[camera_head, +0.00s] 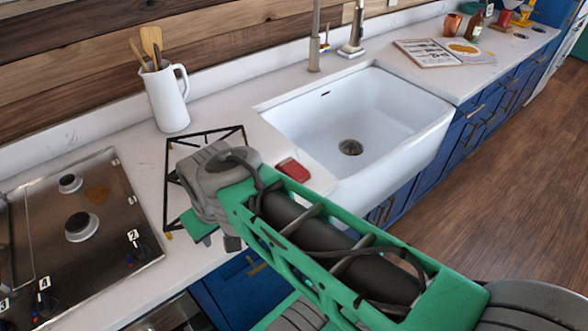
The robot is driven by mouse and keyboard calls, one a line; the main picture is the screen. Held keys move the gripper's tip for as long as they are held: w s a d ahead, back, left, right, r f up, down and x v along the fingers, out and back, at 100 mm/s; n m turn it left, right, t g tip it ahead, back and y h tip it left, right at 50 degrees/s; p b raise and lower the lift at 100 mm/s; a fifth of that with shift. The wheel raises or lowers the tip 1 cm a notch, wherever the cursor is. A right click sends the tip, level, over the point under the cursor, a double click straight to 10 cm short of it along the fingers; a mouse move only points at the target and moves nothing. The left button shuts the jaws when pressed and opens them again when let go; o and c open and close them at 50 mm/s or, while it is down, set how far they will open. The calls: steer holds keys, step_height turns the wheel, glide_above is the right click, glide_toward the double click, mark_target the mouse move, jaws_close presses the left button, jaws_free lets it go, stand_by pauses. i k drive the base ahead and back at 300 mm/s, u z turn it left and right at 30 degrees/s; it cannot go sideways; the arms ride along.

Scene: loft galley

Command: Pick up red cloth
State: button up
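The red cloth (293,169) is a small folded-looking piece on the white counter, just left of the sink's front left corner. My green arm passes in front of it, and its lower edge may be partly covered by the arm. My gripper (212,235) is at the left end of the arm, pointing down near the counter's front edge, to the left of the cloth and apart from it. Its fingers are mostly hidden by the wrist, so its opening does not show.
A white sink (372,105) with a tall faucet (315,40) lies right of the cloth. A black metal rack (172,185) sits beneath and behind the wrist. A stove (75,225) is at left. A white pitcher (167,98) with wooden utensils stands at the back. Papers (425,53) lie far right.

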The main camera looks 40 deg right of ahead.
mark_target(292, 167)
steer(key=u, duration=2.95)
steer(key=k, duration=0.8)
steer(key=z, duration=0.5)
